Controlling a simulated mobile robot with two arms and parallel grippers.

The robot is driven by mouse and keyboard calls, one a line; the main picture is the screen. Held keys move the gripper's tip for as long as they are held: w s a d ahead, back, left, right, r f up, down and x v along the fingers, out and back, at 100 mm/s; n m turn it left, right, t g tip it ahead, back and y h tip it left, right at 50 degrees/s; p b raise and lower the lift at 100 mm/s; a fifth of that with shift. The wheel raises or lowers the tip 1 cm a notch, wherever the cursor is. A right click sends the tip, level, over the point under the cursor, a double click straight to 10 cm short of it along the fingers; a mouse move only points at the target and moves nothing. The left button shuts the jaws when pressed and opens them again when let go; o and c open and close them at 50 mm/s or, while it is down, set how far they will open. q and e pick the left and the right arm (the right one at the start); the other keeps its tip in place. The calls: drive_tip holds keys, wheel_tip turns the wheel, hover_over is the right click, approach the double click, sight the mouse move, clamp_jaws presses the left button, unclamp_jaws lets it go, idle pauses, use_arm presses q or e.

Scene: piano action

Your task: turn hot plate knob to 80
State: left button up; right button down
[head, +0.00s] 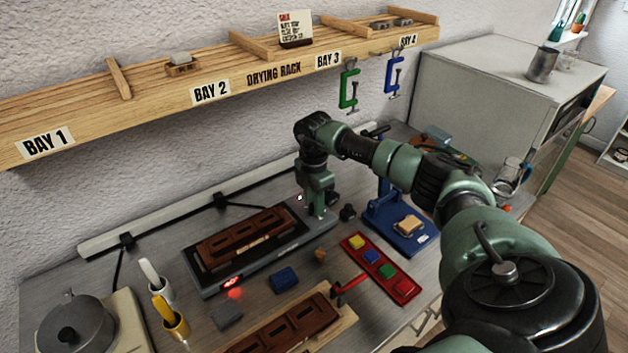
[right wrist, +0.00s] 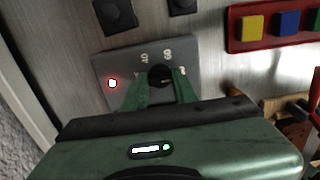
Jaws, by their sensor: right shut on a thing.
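The hot plate (head: 272,262) is a long dark grey slab on the bench, with a brown slotted block (head: 245,238) on top. A small red display (head: 232,283) glows at its front left, seeming to read 40. In the right wrist view, its grey end panel (right wrist: 108,66) carries a round black knob (right wrist: 160,74), pale scale numbers and a lit red-rimmed lamp (right wrist: 112,83). My right gripper (head: 318,208) points down at the plate's right end. Its green fingers (right wrist: 161,84) are shut on the knob, one on each side. The knob's pointer is unclear. My left gripper is not in view.
A red tray (head: 347,245) of coloured blocks and a blue stand (head: 382,212) are right of the plate. A small blue block (head: 284,279) lies in front. A pot (head: 75,325) stands at lower left. The wooden drying rack (head: 150,105) hangs above.

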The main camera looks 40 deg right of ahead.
drive_tip(key=shift+w+r, duration=0.15)
drive_tip(key=c, duration=1.1)
unclamp_jaws()
wheel_tip(320, 180, up, 7)
drive_tip(key=shift+f+b, duration=0.2)
drive_tip(key=shift+b, duration=0.8)
drive_tip(key=shift+r, duration=0.55)
